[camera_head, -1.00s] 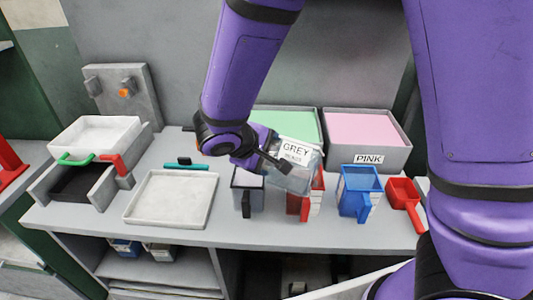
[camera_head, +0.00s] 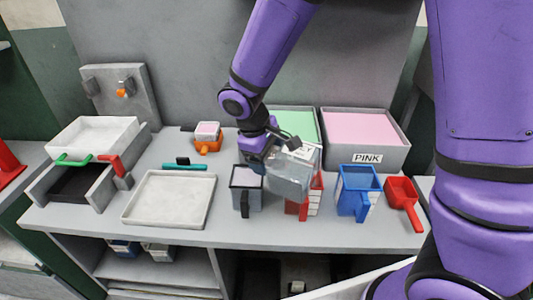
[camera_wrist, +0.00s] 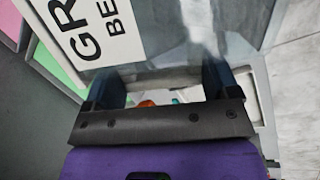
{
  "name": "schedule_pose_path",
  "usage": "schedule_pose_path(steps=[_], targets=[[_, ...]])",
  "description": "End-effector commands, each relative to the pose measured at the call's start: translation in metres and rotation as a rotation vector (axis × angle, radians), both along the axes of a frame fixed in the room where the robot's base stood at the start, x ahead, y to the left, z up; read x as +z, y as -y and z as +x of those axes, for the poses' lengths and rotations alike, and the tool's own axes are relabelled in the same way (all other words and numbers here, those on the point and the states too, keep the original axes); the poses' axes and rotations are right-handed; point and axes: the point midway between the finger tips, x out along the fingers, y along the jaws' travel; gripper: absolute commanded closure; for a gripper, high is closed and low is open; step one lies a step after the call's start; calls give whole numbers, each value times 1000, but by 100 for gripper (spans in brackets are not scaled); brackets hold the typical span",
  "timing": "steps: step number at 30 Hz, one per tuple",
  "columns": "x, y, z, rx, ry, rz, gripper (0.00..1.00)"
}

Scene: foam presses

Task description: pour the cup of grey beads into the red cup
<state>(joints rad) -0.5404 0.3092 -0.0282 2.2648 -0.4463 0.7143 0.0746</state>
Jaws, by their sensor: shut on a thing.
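The see-through cup labelled for grey beads (camera_head: 291,178) is in my gripper (camera_head: 272,152), above the table and strongly tilted. Its white label now faces mostly upward in the head view. In the wrist view the cup (camera_wrist: 185,35) fills the space beyond my fingers (camera_wrist: 160,88), with "GR" and "BE" readable on the label. The red cup (camera_head: 303,208) stands upright on the table just below the held cup, which hides much of its top. I cannot tell whether beads are falling or how many are in either cup.
A grey-white cup (camera_head: 246,196) stands close left of the red cup, and a blue cup (camera_head: 358,195) right of it. A red scoop (camera_head: 402,200) lies farther right. Green (camera_head: 292,122) and pink (camera_head: 365,130) bins stand behind. An empty tray (camera_head: 170,200) is at left.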

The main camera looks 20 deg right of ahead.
Motion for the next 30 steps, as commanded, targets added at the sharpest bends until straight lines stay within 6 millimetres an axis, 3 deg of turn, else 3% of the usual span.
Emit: schedule_pose_path(steps=[30], targets=[[-10,11,12,-5,-218,201,44]])
